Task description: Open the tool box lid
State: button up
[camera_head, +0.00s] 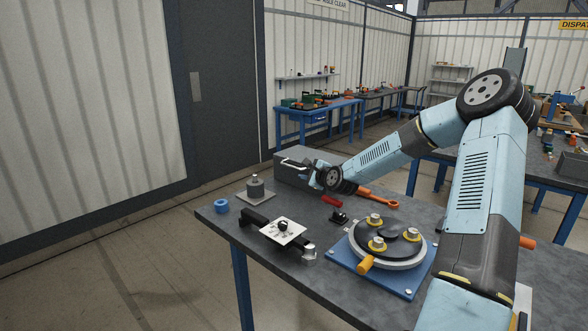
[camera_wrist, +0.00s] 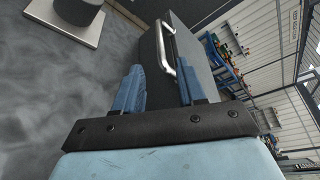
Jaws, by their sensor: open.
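The tool box (camera_head: 283,172) is a dark grey box at the back of the workbench, with its lid looking shut. A bright metal bar handle (camera_wrist: 164,48) is on its near face in the wrist view; the handle also shows in the head view (camera_head: 292,162). My gripper (camera_head: 308,171) is at the box and partly covers it. In the wrist view its two blue fingers (camera_wrist: 160,68) are apart, with the handle's end showing between them. I cannot tell how deep the handle sits between the fingers. Nothing is gripped.
On the workbench (camera_head: 225,212) stand a grey cylinder on a plate (camera_head: 256,188), a blue ring (camera_head: 221,206), a white panel fixture (camera_head: 283,232), an orange wrench (camera_head: 380,201) and a round flange on a blue plate (camera_head: 388,243). The bench's left edge is near the ring.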

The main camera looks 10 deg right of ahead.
aim_at(294, 167)
jog(key=x, duration=1)
jog(key=shift+w+a+f, duration=0.1)
jog(key=shift+w+f, duration=0.05)
jog(key=shift+w, duration=0.15)
jog(key=shift+c, duration=0.5)
grip_shut()
